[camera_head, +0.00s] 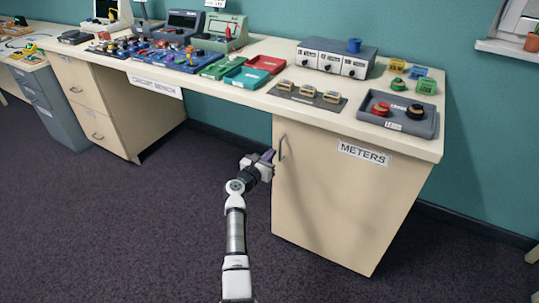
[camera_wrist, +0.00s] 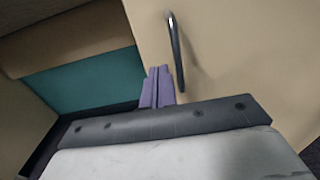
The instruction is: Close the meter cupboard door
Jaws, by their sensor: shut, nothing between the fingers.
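The meter cupboard door (camera_head: 335,205) is a cream panel under the right end of the desk, near a METERS label (camera_head: 364,153). It looks roughly in line with the desk front; I see no clear gap, but cannot tell if it is fully shut. Its dark metal handle (camera_head: 282,147) is upright near its left edge. The handle also shows in the wrist view (camera_wrist: 175,50). My gripper (camera_head: 268,155) is shut and empty, its purple fingers just left of the handle by the door's left edge. In the wrist view the fingers (camera_wrist: 158,84) are together; contact with the door is unclear.
The desk top (camera_head: 262,97) overhangs above my gripper. A drawer unit (camera_head: 97,105) stands left, with open knee space between. The dark carpet (camera_head: 150,235) is clear.

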